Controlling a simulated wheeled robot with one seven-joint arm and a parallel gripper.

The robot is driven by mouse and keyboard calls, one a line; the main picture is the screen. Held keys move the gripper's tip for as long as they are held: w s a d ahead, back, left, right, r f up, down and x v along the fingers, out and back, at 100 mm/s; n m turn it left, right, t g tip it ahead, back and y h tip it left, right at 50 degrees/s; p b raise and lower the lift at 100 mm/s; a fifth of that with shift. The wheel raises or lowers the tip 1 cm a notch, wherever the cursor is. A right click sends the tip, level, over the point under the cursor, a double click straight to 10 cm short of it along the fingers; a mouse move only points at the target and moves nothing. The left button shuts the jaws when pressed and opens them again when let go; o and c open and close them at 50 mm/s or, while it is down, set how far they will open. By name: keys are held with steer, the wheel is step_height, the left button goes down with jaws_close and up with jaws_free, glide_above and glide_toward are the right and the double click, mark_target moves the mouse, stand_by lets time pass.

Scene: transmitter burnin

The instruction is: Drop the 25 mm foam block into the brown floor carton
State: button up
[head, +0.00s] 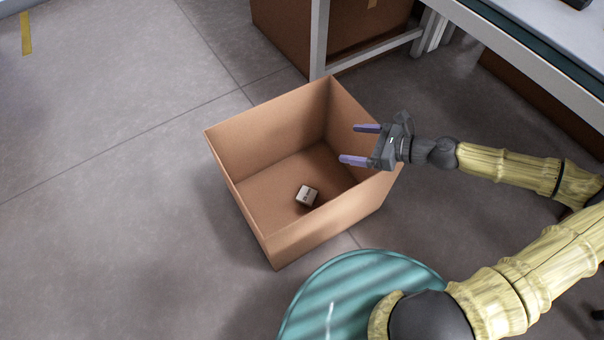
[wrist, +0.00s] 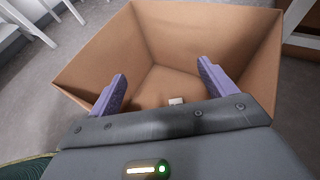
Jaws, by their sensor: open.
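The brown floor carton (head: 290,240) stands open-topped on the grey floor in the head view, and its walls fill much of the wrist view (wrist: 215,40). The foam block (head: 307,196) is a small pale cube with dark marks on its face. It lies on the carton's bottom, near the front wall. In the wrist view the block (wrist: 176,101) shows small between the fingers, partly hidden by the gripper body. My gripper (head: 357,144) is open and empty, its purple fingers above the carton's right side. It also shows in the wrist view (wrist: 163,82), apart from the block.
A workbench (head: 530,70) with a pale frame stands at the upper right. Another brown carton (head: 365,30) sits beneath it, behind the bench leg. The floor to the left is clear, with a yellow tape strip (head: 26,33) at the far left.

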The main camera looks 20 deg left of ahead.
steer(key=p+v, duration=0.2)
steer(key=v, duration=0.3)
stand_by(0.8)
